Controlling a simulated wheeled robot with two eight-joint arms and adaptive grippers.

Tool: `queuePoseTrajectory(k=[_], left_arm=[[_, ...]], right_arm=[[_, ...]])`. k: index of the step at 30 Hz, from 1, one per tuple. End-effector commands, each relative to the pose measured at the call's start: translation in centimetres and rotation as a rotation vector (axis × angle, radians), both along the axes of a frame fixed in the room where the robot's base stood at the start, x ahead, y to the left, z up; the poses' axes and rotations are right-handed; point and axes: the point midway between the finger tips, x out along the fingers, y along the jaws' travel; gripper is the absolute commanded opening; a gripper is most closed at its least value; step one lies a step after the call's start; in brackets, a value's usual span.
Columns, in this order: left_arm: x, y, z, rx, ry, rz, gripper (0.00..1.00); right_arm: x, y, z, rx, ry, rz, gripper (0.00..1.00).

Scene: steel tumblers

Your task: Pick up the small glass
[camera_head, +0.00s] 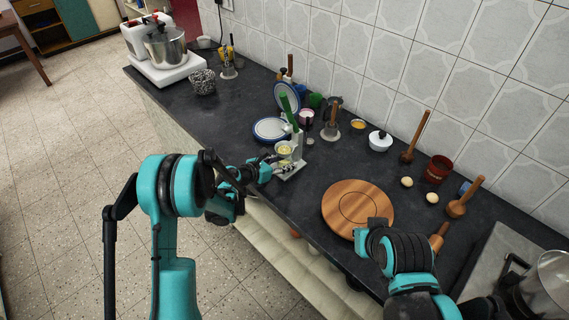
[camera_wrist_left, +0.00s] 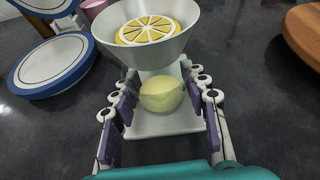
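The likely small glass (camera_wrist_left: 162,95) is a small rounded vessel with pale yellow in it. In the left wrist view it stands on the pale base (camera_wrist_left: 165,125) of a juicer, under a grey cone-shaped bowl (camera_wrist_left: 180,46) holding a lemon slice. My left gripper (camera_wrist_left: 163,98) has a finger on each side of the glass, with narrow gaps showing; it is open. In the head view the left gripper (camera_head: 279,164) is at the juicer near the counter's front edge, and the glass is hard to make out. My right gripper (camera_head: 374,227) is near the round wooden board; its fingers are unclear.
The wooden board (camera_head: 345,207) lies right of the juicer. Blue-rimmed plates (camera_head: 270,130) are left of and behind it. A white lidded pot (camera_head: 380,141), a red-brown cup (camera_head: 437,170) and wooden tools stand toward the tiled wall.

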Motion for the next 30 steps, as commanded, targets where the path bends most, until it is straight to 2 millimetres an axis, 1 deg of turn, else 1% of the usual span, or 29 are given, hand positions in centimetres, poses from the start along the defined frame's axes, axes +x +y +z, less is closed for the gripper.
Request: queuePoseTrajectory(k=[1, 2, 12, 16, 20, 26, 30], left_arm=[[0.0, 0.0, 0.0, 0.001, 0.001, 0.000, 0.17], [0.0, 0.0, 0.0, 0.001, 0.001, 0.000, 0.15], [0.0, 0.0, 0.1, 0.001, 0.001, 0.000, 0.14], [0.0, 0.0, 0.7, 0.001, 0.001, 0.000, 0.14], [0.0, 0.0, 1.9, 0.001, 0.001, 0.000, 0.14], [-1.7, 2.0, 1.6, 0.001, 0.001, 0.003, 0.14], [-3.5, 3.9, 1.6, 0.001, 0.001, 0.004, 0.14]], right_arm=[[0.0, 0.0, 0.0, 0.000, 0.000, 0.000, 0.00], [0.0, 0.0, 0.0, 0.000, 0.000, 0.000, 0.00], [0.0, 0.0, 0.1, 0.000, 0.000, 0.000, 0.00], [0.0, 0.0, 0.4, 0.000, 0.000, 0.000, 0.00], [0.0, 0.0, 1.1, 0.000, 0.000, 0.000, 0.00], [0.0, 0.0, 1.4, 0.000, 0.000, 0.000, 0.00], [0.0, 0.0, 1.9, 0.000, 0.000, 0.000, 0.00]])
